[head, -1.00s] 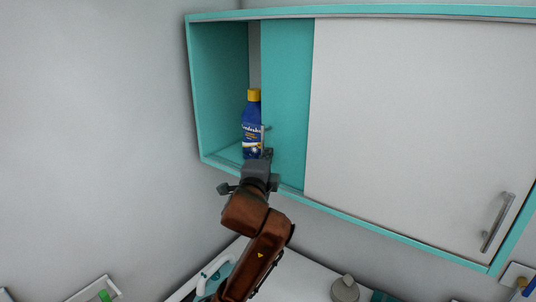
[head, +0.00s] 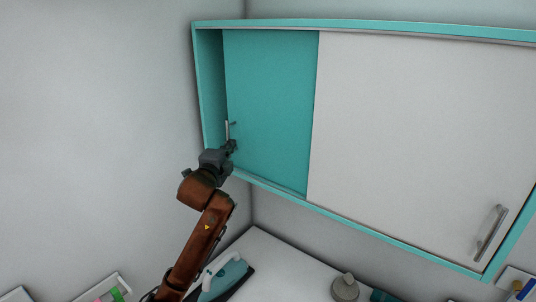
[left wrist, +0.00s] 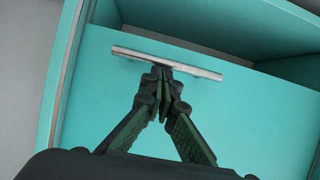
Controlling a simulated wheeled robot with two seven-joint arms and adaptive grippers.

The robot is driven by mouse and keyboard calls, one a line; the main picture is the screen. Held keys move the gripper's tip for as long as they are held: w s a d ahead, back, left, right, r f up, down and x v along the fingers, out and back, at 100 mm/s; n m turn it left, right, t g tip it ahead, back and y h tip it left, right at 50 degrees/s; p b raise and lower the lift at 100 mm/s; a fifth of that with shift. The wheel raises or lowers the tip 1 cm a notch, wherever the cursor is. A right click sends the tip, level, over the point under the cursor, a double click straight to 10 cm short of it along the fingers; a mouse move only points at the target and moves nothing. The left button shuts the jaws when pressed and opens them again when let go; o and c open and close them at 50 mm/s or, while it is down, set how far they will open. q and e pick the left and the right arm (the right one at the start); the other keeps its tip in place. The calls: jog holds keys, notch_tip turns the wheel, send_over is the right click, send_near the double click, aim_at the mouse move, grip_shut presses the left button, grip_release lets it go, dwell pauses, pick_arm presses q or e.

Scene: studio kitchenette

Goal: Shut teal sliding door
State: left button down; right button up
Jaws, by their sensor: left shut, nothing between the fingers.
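The teal sliding door (head: 270,110) covers most of the left part of the wall cabinet. A narrow open gap (head: 210,85) shows between its left edge and the cabinet's left side wall. The door's bar handle (head: 228,130) is near that left edge, and it crosses the left wrist view (left wrist: 168,62). My left gripper (head: 231,146) is at the handle's lower end. In the left wrist view its closed fingertips (left wrist: 162,72) are at the middle of the bar, with nothing held between them. My right gripper is not in view.
A white sliding door (head: 415,140) with a metal handle (head: 490,233) covers the right part of the cabinet. Below, a teal iron (head: 228,278) and a grey round-topped object (head: 345,288) stand on the white counter (head: 285,265).

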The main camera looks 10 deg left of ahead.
pick_arm(q)
jog(key=w+a+p, duration=0.2)
jog(key=w+a, duration=0.2)
jog(key=a, duration=0.5)
jog(key=shift+a+r, duration=0.15)
